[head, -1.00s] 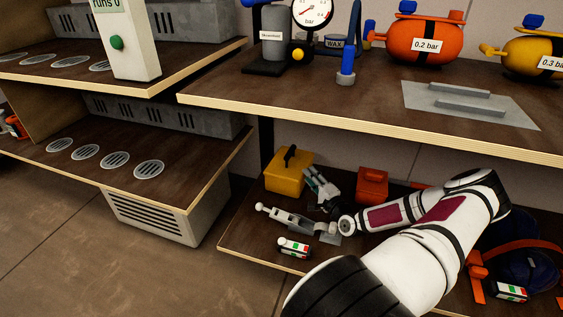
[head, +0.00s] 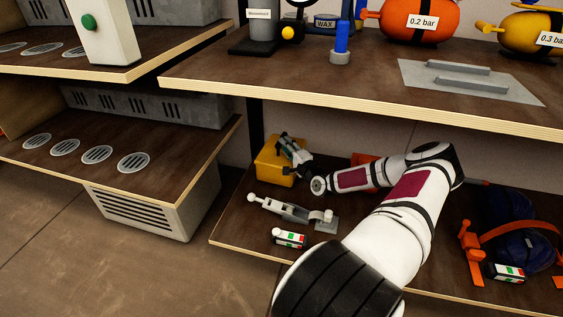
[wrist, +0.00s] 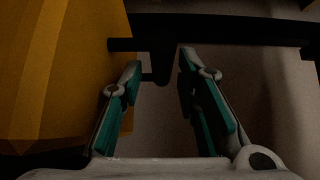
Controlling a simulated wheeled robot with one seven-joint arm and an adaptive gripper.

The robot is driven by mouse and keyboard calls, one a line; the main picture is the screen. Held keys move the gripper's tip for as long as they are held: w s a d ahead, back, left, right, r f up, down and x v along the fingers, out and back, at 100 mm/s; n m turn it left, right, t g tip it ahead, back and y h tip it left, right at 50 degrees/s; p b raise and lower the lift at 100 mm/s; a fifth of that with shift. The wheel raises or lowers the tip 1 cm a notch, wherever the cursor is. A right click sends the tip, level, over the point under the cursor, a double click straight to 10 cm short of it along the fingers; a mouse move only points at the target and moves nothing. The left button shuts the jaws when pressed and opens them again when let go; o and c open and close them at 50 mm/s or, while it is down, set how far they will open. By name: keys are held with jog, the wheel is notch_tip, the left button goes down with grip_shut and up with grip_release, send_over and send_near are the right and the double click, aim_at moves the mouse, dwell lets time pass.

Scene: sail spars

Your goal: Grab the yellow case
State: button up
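The yellow case (head: 268,172) stands on the lower shelf at its back left. In the head view my gripper (head: 287,141) is at the case's upper right side and covers part of its top and handle. In the wrist view the case (wrist: 58,70) fills the left side, beside the left finger. My gripper (wrist: 160,62) is open there, its two green-and-grey fingers apart. A dark bar with a short downward part, perhaps the case's black handle (wrist: 160,66), shows between and beyond the fingertips. I cannot tell whether the fingers touch it.
The upper shelf (head: 300,85) overhangs the case. On the lower shelf are a grey tool with a white knob (head: 283,209), a small labelled block (head: 289,238), and an orange box (head: 363,159) partly behind my arm. A blue bundle with orange straps (head: 510,220) lies at right.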

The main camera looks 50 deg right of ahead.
jog(key=b+x, duration=0.1)
jog(key=x, duration=0.3)
jog(key=shift+w+d+b, duration=0.1)
jog(key=shift+d+b, duration=0.15)
jog(key=shift+b, duration=0.15)
jog(key=shift+r, duration=0.1)
grip_shut()
jog(key=shift+r, duration=0.1)
